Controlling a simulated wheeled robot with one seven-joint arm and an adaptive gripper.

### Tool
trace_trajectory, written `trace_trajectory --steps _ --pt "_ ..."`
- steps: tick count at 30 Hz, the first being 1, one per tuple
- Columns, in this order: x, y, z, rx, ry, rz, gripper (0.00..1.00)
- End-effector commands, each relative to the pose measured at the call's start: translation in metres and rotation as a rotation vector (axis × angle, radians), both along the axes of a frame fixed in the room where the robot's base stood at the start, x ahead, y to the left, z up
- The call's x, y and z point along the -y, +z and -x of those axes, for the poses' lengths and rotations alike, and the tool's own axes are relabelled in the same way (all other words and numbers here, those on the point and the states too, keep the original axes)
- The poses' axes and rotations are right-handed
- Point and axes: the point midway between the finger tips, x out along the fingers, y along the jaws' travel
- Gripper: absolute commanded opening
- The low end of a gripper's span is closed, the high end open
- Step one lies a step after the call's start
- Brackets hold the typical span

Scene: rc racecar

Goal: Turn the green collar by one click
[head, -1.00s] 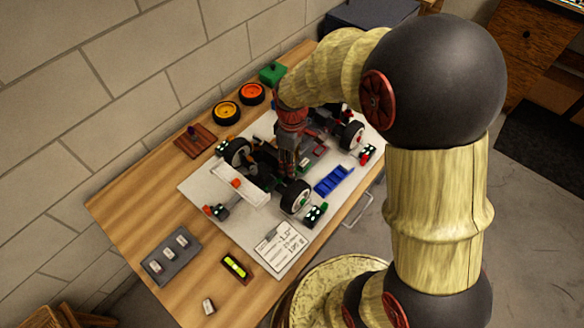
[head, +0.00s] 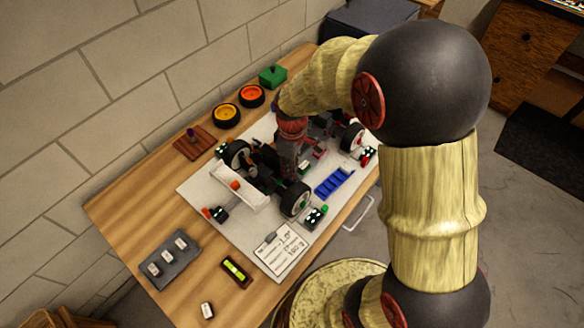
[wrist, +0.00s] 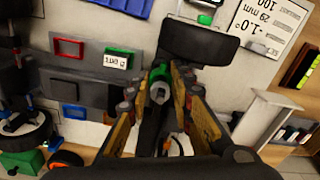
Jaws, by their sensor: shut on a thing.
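The RC car sits on a white board (head: 200,190) on the wooden bench. My gripper (head: 288,172) reaches down into the car, just behind the near front wheel (head: 296,198). In the wrist view my gripper (wrist: 160,88) has its two yellow-brown fingers on either side of a green collar (wrist: 158,73) beside the dark tyre (wrist: 200,42). It is shut on the collar, with a grey round end showing between the fingers. The fingers hide part of the collar, and the head view does not show it clearly.
A blue tray (head: 334,182) and a note card (head: 281,250) lie on the board. A grey tray (head: 170,258) and a yellow level (head: 235,270) lie on the bench's near end. The car's white front wing (head: 240,194) is close by.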

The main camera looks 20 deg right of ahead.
Motion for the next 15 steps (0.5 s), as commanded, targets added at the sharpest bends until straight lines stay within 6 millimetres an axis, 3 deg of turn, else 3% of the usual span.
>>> trace_trajectory --steps 8,15 --pt "0.0001 0.0001 -0.0001 0.0 0.0 0.0 0.01" --pt "-0.0001 0.0014 0.0005 -0.001 -0.041 0.0 0.0"
